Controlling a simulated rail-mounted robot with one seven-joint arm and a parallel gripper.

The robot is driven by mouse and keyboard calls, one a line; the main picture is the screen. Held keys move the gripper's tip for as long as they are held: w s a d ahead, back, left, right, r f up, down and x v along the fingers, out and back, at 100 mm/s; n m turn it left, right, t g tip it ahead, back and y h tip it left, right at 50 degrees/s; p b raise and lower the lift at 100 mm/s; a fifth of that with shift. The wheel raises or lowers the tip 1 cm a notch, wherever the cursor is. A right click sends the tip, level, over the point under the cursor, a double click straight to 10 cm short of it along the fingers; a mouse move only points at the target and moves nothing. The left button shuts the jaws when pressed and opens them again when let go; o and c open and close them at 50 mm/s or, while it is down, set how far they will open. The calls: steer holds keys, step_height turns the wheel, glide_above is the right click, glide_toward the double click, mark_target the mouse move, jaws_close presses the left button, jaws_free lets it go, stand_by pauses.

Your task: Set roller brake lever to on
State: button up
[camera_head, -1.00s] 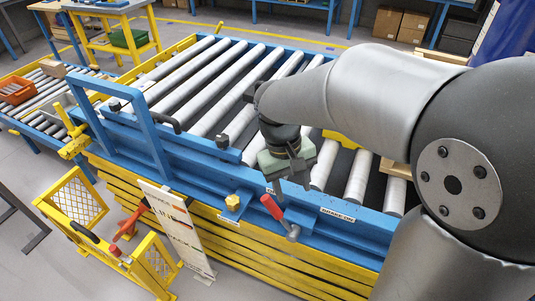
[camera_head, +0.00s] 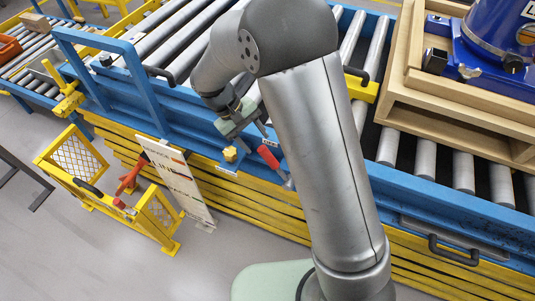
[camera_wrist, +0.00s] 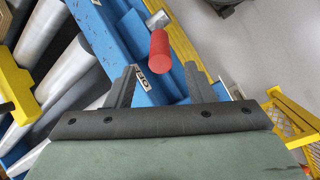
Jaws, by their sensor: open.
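The roller brake lever has a red handle (camera_head: 268,157) and a grey pivot (camera_head: 289,183) on the blue side rail of the roller conveyor. The handle tilts up and to the left from the pivot. My gripper (camera_head: 250,133) is open, just up and left of the handle in the head view. In the wrist view, the red handle (camera_wrist: 160,48) appears between and beyond the two fingertips, and I see no grip on it. A small white label (camera_wrist: 142,80) is partly covered by a finger. The rail right of the pivot is hidden behind my arm.
A yellow knob (camera_head: 230,154) sits on the rail left of the lever. A white sign board (camera_head: 178,183) and a yellow mesh frame (camera_head: 163,215) stand in front. A wooden crate (camera_head: 400,98) and blue machine (camera_head: 500,55) are at right. Floor at lower left is clear.

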mark_target(267, 156)
steer(key=x, duration=0.8)
steer(key=shift+d+f+p, duration=0.15)
steer(key=shift+f+p, duration=0.05)
steer(key=shift+p, duration=0.15)
jaws_close()
